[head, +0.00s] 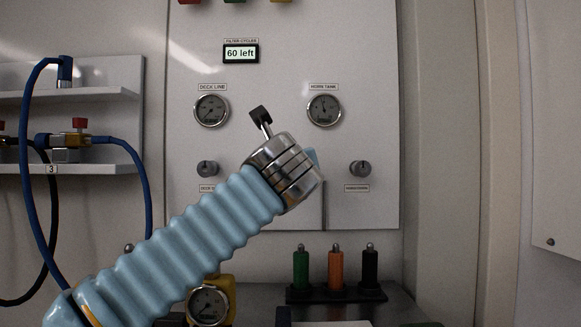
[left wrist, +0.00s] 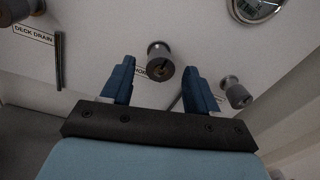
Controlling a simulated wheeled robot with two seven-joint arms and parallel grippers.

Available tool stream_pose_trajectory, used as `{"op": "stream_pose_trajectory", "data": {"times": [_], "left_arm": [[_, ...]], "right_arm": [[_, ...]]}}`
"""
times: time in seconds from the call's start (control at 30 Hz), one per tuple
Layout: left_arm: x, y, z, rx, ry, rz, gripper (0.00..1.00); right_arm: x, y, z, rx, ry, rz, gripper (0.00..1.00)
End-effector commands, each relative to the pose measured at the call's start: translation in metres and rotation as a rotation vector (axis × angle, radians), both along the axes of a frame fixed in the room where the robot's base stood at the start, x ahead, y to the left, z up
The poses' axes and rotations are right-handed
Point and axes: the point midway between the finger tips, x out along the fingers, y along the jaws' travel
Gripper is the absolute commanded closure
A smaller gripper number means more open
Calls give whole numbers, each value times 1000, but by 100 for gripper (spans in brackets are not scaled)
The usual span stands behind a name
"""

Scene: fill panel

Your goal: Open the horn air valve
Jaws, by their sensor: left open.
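My left gripper (left wrist: 160,70) is open, with one dark blue finger on each side of the knob in the picture. Nothing is held, and I cannot tell how far the fingertips are from the knob. My right gripper is not in view.
Another knob (head: 360,168) stands to the right and one (head: 207,168) to the left, labelled deck drain. Above are the deck line gauge (head: 211,110) and horn tank gauge (head: 324,109). Green, orange and black bottles (head: 335,269) stand below. Blue hoses (head: 29,150) hang at left.

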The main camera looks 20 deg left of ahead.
Motion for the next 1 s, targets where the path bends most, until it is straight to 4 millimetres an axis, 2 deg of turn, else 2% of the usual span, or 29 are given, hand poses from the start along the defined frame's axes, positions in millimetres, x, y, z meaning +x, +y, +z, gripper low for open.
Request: {"op": "stream_pose_trajectory", "data": {"times": [0.03,0.2,0.53,0.9,1.0], "left_arm": [[9,2,1,0,1,2,40],[24,6,1,0,0,0,40],[27,6,0,0,0,-1,40],[27,7,0,0,0,0,96],[27,7,0,-2,0,0,96]], "right_arm": [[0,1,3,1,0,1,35],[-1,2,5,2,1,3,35],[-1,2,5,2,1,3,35],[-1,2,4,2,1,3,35],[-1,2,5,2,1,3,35]]}}
